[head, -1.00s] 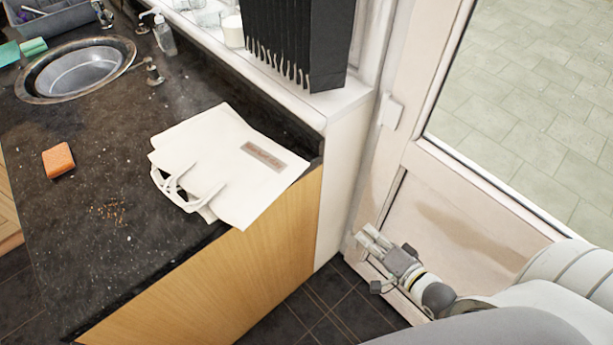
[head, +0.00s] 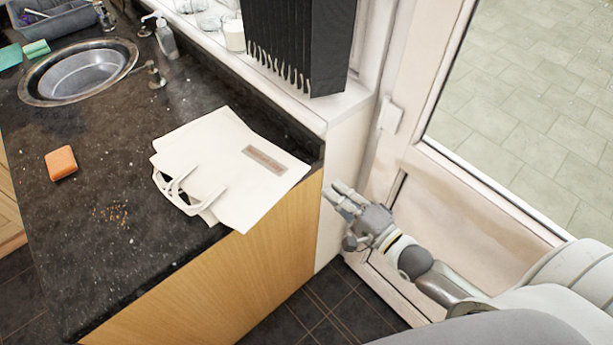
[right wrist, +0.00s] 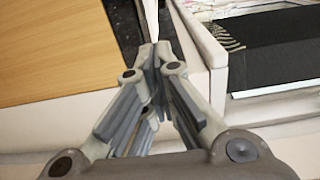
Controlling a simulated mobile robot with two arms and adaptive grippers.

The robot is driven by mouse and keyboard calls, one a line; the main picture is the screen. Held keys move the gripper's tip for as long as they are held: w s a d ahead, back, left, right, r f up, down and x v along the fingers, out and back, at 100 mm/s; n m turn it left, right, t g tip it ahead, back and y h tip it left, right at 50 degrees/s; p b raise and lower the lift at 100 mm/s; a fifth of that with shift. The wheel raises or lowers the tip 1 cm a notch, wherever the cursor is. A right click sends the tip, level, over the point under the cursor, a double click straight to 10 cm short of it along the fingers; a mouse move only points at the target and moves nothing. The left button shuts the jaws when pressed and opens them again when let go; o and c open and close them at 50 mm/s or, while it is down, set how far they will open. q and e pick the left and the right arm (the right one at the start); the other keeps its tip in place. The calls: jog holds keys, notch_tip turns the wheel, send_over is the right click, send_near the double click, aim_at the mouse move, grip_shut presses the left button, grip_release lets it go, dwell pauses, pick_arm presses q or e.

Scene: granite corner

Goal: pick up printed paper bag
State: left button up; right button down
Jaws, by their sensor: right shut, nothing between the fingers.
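The printed paper bag (head: 225,175) is white and lies flat on the dark granite counter, with a brown printed label on it. Its handles point to the lower left, and its near corner reaches over the counter's front edge. My right gripper (head: 338,191) is shut and empty, to the right of the bag and apart from it, beside the counter's end. In the right wrist view the fingertips (right wrist: 153,48) meet, and a small white piece shows just beyond them; I cannot tell whether it is the bag. My left gripper is not in view.
An orange sponge (head: 61,163) and scattered crumbs (head: 110,213) lie left of the bag. A round sink (head: 80,72) and a soap bottle (head: 166,40) are farther back. A black pleated object (head: 298,45) stands on the sill. A glazed door (head: 470,195) is at the right.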

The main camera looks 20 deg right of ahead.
aim_at(295, 182)
jog(key=shift+w+a+p, duration=0.85)
jog(key=shift+w+a, duration=1.35)
jog(key=shift+a, duration=0.05)
jog(key=shift+w+a, duration=0.45)
jog(key=shift+a, duration=0.35)
jog(key=shift+w+a, duration=0.4)
jog(key=shift+a, duration=0.4)
jog(key=shift+s+d, duration=0.1)
jog(key=shift+d, duration=0.05)
